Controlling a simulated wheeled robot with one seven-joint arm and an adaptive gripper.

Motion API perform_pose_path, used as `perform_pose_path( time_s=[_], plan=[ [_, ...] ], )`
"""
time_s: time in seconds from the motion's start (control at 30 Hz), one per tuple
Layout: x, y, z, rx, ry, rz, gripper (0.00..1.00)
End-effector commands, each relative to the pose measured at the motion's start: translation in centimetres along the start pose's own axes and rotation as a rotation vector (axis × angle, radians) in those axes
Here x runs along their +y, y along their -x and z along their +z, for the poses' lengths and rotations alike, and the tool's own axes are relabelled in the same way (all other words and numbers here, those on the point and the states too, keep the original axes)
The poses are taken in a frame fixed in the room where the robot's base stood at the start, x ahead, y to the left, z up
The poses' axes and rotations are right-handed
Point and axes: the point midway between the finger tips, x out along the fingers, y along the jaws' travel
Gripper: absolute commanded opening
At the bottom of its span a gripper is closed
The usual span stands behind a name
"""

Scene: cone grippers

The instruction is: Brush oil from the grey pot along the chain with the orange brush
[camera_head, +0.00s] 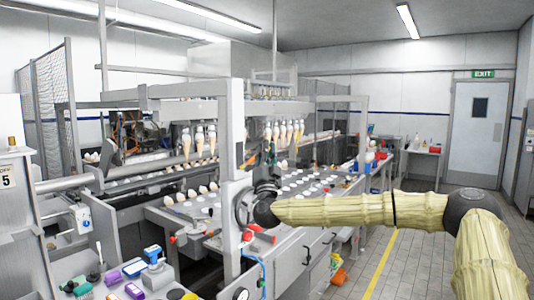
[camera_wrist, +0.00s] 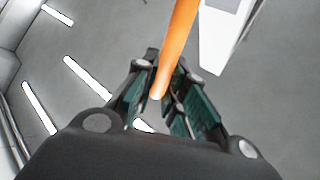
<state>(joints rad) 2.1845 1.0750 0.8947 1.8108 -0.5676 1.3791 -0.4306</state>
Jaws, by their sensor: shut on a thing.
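My gripper (camera_wrist: 165,85) is shut on the orange brush (camera_wrist: 178,38) in the wrist view. The orange handle stands between the dark green finger pads and runs up out of the picture, so its bristles are out of view. The ceiling and its lights lie behind it, so my gripper points upward. In the head view my dark wrist (camera_head: 262,207) is in front of the machine's white post, and the fingers are hard to make out. I cannot pick out the grey pot for certain among the small items at lower left. The chain cannot be told apart in the machine.
A large machine (camera_head: 290,245) with rows of hanging cones (camera_head: 200,142) fills the middle. Bottles and a blue-and-white item (camera_head: 152,254) crowd the bench at lower left. Open floor (camera_head: 415,255) with a yellow line lies at right, towards the door (camera_head: 475,130).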

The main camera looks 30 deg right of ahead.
Motion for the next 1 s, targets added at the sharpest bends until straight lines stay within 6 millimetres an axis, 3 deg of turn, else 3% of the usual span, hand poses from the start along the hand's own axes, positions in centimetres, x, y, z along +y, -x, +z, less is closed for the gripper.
perform_pose_path(
  time_s=[1.0],
  plan=[
    [-2.4,-3.2,-2.9,0.001,0.000,-0.001,0.00]
  ],
)
